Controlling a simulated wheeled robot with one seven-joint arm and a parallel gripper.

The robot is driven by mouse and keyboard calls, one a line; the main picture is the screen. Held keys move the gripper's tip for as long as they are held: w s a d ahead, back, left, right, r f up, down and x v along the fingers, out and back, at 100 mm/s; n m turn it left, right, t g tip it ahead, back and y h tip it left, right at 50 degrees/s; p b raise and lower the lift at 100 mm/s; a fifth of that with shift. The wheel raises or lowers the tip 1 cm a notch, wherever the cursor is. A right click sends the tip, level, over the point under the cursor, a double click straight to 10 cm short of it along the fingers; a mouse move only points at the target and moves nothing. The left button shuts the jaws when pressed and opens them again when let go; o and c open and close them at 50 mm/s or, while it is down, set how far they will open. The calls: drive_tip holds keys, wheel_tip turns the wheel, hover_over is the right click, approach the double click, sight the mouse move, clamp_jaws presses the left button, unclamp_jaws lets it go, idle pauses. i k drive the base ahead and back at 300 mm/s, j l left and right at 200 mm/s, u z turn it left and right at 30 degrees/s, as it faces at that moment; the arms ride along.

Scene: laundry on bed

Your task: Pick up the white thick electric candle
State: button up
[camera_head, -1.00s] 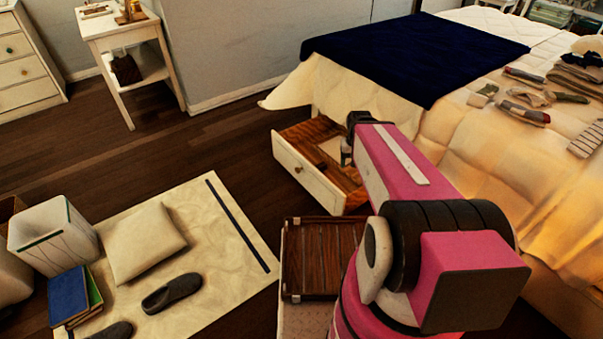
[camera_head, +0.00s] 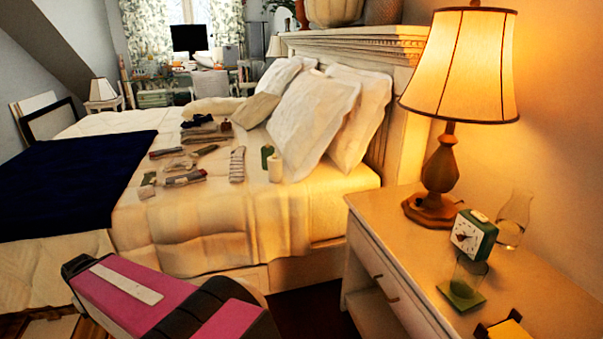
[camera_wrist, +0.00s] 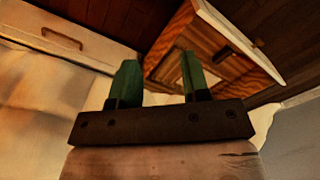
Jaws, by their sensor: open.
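A white, thick cylinder that looks like the candle (camera_head: 275,168) stands upright on the bed, near the pillows. A green cylinder (camera_head: 267,155) stands right behind it. My gripper (camera_wrist: 158,82) shows in the wrist view with its two green fingers apart and nothing between them. In the head view only my pink arm shows at the lower left, well apart from the candle; the fingers cannot be made out there. The candle is not seen in the wrist view.
Folded clothes (camera_head: 205,133) and rolled socks lie on the bed (camera_head: 215,222) left of the candle. Pillows (camera_head: 310,122) are behind it. A nightstand (camera_head: 385,228) at right holds a lit lamp (camera_head: 442,165), a clock (camera_head: 474,236) and glassware. An open wooden drawer (camera_wrist: 238,42) shows in the wrist view.

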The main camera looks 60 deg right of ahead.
sight(274, 166)
drive_tip(key=z, duration=2.1)
drive_tip(key=i+l+u, duration=0.1)
drive_tip(key=l, duration=0.05)
